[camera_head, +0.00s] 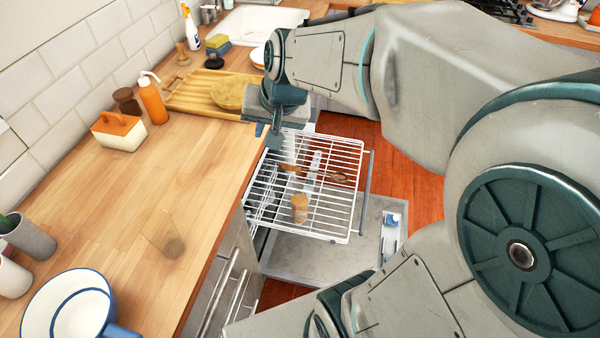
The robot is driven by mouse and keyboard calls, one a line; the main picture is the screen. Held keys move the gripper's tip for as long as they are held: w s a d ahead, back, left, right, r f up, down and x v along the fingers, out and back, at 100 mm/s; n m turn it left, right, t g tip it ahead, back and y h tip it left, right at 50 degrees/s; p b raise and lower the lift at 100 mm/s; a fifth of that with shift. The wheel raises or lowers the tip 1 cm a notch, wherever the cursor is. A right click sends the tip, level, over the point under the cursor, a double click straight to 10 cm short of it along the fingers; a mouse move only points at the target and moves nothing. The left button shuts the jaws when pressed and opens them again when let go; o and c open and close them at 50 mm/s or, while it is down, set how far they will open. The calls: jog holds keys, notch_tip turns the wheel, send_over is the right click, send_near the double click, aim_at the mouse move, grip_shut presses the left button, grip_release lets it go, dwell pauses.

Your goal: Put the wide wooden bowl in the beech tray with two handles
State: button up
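The wide wooden bowl (229,95) is pale yellow-brown and appears to rest upright in the right part of the beech tray (184,99). The tray lies on the counter along the back wall, and part of its right end is hidden behind the bowl and my gripper. My gripper (267,134) points down by the counter edge, to the right of and nearer than the bowl. Its fingers look clear of the bowl and nothing shows between them. Their gap is too small and dark to judge.
An open dishwasher rack (310,180) with a few items stands out below the counter, under my gripper. An orange bottle (153,100), a butter box (119,131) and a brown jar (127,102) stand left of the tray. A white-blue pan (68,308) sits at front left. Mid-counter is mostly clear.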

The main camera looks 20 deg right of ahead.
jog(key=s+d+f+n+g+h, duration=0.1)
jog(key=s+n, duration=0.3)
jog(key=s, duration=0.8)
jog(key=shift+s+d+f+h, duration=0.3)
jog(key=shift+s+d, duration=0.1)
jog(key=shift+d, duration=0.1)
jog(key=shift+a, duration=0.1)
